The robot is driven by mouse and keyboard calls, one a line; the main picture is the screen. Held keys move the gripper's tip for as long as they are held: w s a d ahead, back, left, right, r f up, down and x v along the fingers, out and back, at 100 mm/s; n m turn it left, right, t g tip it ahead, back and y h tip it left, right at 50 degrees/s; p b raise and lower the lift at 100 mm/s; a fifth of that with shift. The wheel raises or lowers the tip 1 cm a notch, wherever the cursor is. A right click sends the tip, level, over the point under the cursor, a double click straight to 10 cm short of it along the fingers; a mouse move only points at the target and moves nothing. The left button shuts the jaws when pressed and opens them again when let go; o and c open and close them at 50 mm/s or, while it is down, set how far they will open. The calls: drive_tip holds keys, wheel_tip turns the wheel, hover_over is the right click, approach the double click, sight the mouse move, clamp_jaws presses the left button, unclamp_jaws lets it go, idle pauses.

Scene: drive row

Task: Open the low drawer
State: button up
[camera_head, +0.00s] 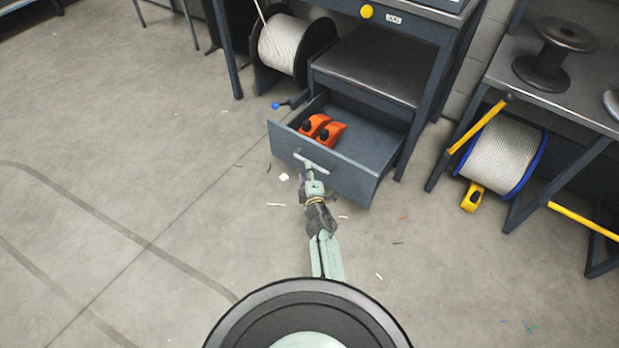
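The low drawer (350,178) is a dark grey box under a desk-like bench, and it stands pulled out from its cabinet. Two orange and black items (321,129) lie inside it toward the left. A light bar handle (311,163) is on its front panel. My gripper (311,172) is at the handle, at the end of my pale green arm, which reaches up from the bottom of the picture. The fingers are small and partly merge with the handle, so I cannot tell whether they are closed around it.
A white cable reel (285,44) stands left of the cabinet (370,65), with a blue-ended item (276,105) on the floor. At right, a dark rack (570,95) holds a blue-rimmed reel (503,158) and yellow bars. The floor at left is clear; small scraps lie near the drawer.

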drive_tip(key=p+v, duration=0.4)
drive_tip(key=p, duration=0.1)
idle(0.4)
idle(0.8)
